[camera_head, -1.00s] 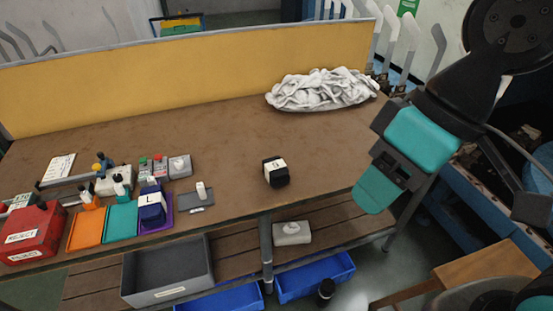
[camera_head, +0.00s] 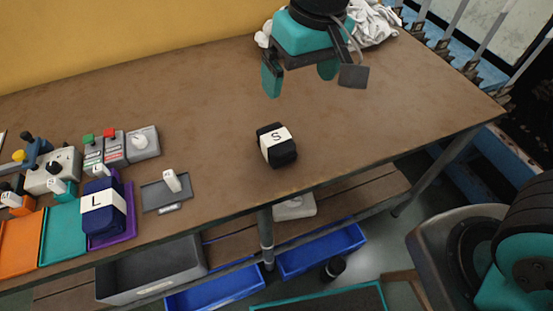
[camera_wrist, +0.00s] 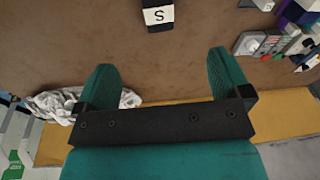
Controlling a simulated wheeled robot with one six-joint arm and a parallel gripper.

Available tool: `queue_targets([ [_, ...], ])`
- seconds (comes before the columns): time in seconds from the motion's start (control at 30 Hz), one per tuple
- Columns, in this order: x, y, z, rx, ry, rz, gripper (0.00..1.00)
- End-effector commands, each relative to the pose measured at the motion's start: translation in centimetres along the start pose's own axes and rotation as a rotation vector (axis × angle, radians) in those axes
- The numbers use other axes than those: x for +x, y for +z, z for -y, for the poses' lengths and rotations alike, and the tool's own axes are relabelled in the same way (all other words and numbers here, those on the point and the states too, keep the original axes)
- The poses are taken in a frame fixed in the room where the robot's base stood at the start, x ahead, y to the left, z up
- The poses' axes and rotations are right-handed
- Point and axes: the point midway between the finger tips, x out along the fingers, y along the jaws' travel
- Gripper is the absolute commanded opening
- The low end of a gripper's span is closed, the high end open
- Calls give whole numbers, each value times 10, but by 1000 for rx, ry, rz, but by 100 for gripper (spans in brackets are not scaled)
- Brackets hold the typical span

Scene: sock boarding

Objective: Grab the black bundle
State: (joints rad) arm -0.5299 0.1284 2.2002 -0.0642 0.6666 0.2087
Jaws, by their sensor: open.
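The black bundle (camera_head: 277,152) with a white band marked S lies on the brown table near its front edge in the head view. In the wrist view the bundle (camera_wrist: 158,24) shows at the top middle, cut off by the frame edge. My gripper (camera_head: 300,85) is above the table, behind and slightly right of the bundle, apart from it. Its teal fingers are spread wide with nothing between them, as the wrist view (camera_wrist: 160,75) also shows.
A dark blue bundle (camera_head: 103,210) marked L sits on a purple tray (camera_head: 130,222) at the left, beside a teal tray (camera_head: 62,232) and a grey plate (camera_head: 152,196). A white cloth heap (camera_head: 377,22) lies behind my gripper. The table around the bundle is clear.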

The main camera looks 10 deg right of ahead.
Motion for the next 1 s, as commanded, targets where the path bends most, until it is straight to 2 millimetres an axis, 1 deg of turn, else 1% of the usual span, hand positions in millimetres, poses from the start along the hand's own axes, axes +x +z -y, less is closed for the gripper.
queue_targets([
  [0.03,32,-9,2,14,26,-1,96],
  [0.1,48,-19,4,36,55,-9,96],
  [0.2,61,-27,4,57,80,-14,96],
  [0.27,69,-29,4,61,85,-15,96],
  [0.37,86,-29,2,64,87,-12,96],
  [0.6,141,-29,-5,65,86,-12,96],
  [0.7,159,-30,-6,65,85,-14,96],
  [0.8,171,-30,-7,64,85,-15,96],
  [1.0,185,-31,-8,64,84,-15,96],
])
